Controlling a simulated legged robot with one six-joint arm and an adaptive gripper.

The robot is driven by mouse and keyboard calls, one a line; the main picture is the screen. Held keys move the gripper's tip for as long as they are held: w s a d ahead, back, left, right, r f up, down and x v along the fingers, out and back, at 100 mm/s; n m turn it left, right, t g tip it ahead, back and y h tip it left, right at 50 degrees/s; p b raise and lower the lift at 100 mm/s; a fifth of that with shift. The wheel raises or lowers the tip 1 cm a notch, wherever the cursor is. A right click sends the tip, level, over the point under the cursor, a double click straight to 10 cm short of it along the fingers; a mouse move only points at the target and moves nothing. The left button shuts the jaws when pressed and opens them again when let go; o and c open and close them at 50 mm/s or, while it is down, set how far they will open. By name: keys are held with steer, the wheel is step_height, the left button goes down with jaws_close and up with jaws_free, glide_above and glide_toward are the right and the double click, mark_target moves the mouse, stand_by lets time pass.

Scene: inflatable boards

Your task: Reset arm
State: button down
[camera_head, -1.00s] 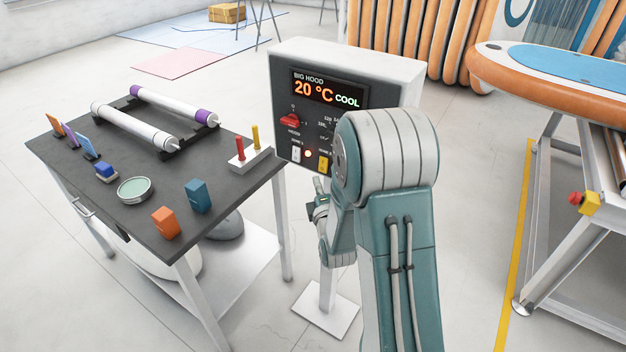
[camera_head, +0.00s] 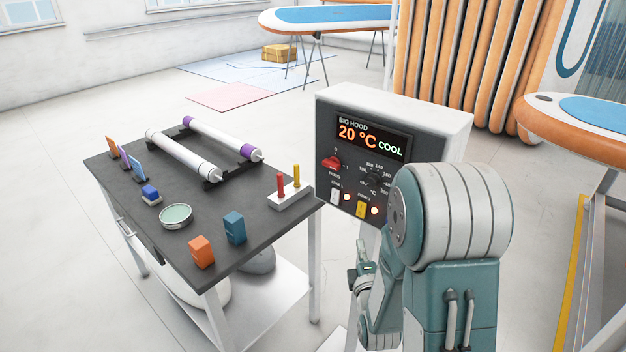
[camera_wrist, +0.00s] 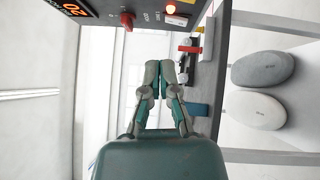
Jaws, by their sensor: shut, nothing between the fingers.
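My gripper (camera_wrist: 160,68) is shut and empty in the wrist view, its two fingertips together. In the head view my gripper (camera_head: 361,268) hangs low below the control box, partly hidden by my own arm. The grey control box (camera_head: 465,118) stands on a post; its display (camera_head: 371,136) reads BIG HOOD, 20 °C, COOL. It carries a red knob (camera_head: 332,162), a black dial (camera_head: 374,178), a white switch (camera_head: 335,196) and a yellow switch (camera_head: 361,208), with lit lamps beside the switches. The red knob also shows in the wrist view (camera_wrist: 127,20). My gripper touches nothing visible.
A dark table (camera_head: 130,218) at left holds two rollers (camera_head: 183,155), a green-rimmed dish (camera_head: 176,215), an orange block (camera_head: 201,251), a blue block (camera_head: 235,227) and a red-and-yellow peg stand (camera_head: 290,197). Open floor lies between.

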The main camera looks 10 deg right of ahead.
steer(key=s+a+r+m+g+y, duration=0.2)
steer(key=s+a+r+m+g, duration=0.25)
steer(key=r+m+g, duration=0.35)
steer(key=s+a+r+m+g, duration=0.1)
steer(key=s+m, duration=0.2)
steer(key=s, duration=0.3)
steer(key=s+a+r+m+g, duration=0.1)
steer(key=s+m+g, duration=0.1)
steer(key=s, duration=0.4)
steer(key=s+a+r+m+g+y, duration=0.1)
steer(key=s+a+r+m+g, duration=0.1)
steer(key=s+m, duration=0.2)
steer(key=s, duration=0.3)
stand_by(1.0)
